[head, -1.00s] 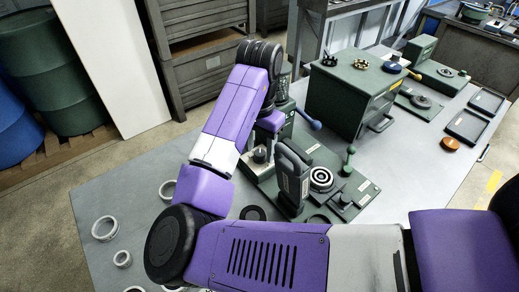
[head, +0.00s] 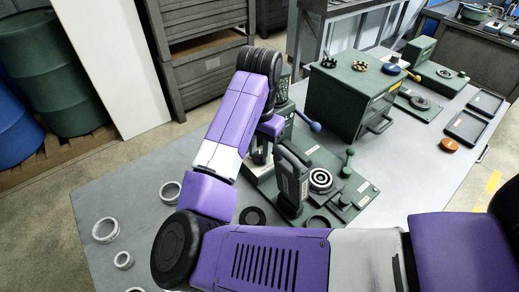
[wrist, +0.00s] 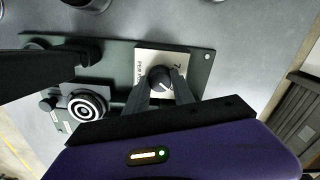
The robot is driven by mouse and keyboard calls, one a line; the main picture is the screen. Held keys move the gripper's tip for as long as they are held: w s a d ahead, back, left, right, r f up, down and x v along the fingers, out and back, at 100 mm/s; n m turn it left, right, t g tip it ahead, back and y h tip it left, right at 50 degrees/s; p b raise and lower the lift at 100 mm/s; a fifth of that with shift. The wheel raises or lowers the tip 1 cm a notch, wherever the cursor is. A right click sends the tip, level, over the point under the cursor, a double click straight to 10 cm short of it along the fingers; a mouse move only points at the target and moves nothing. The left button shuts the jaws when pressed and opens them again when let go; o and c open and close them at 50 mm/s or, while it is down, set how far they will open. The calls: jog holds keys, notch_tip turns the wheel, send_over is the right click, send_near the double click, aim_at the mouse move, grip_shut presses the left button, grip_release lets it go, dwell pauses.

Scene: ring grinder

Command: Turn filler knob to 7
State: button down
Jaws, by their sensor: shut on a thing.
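The filler knob (wrist: 160,78) is a small round dark knob with a pale pointer mark, on a cream label plate (wrist: 146,57) of the green machine base (wrist: 118,50). The plate has printed lettering, too small to read surely. My gripper (wrist: 162,84) is shut on the knob, with one grey finger on each side of it in the wrist view. In the head view the purple arm and wrist partly hide the knob, and the label plate (head: 249,168) shows only in part.
A ringed black-and-white disc (wrist: 87,106) sits beside the knob on the same base. A dark upright part (head: 291,180) stands close by. A blue-tipped lever (head: 315,127) and a green cabinet (head: 345,95) are behind. Loose rings (head: 105,230) lie at left.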

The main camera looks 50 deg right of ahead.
aim_at(260, 154)
jog(key=n+p, duration=0.4)
jog(key=p, duration=0.1)
jog(key=shift+r, duration=0.3)
jog(key=n+p, duration=0.2)
jog(key=shift+f+p, duration=0.2)
jog(key=shift+p, duration=0.1)
jog(key=shift+n, duration=0.4)
jog(key=c, duration=1.1)
grip_release()
jog(key=shift+r+p, duration=1.3)
jog(key=shift+r, duration=2.55)
